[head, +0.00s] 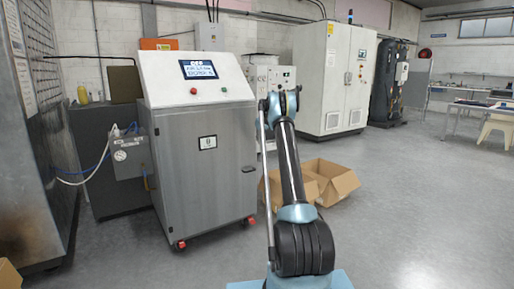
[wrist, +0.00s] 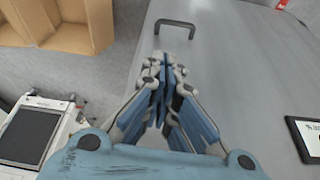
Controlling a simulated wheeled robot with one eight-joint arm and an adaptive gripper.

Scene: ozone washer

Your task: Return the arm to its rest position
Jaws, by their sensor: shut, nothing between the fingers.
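My gripper (wrist: 160,62) shows in the wrist view with its blue-padded fingers together and nothing between them. In the head view my arm rises in front of me and bends at a joint near the steel cabinet's right side. My gripper is not clearly visible there, hidden by the arm. The washer cabinet (head: 203,170) stands left of the arm, its door closed. In the wrist view its grey door (wrist: 250,60) lies behind the fingers, with a dark handle (wrist: 176,25) beyond the fingertips and a framed label (wrist: 308,135) at right. I see no contact with the door.
An open cardboard box (head: 335,182) lies on the floor behind my arm; it also shows in the wrist view (wrist: 75,38). A white cabinet (head: 335,75) stands at the back. The floor (head: 420,185) at right is clear.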

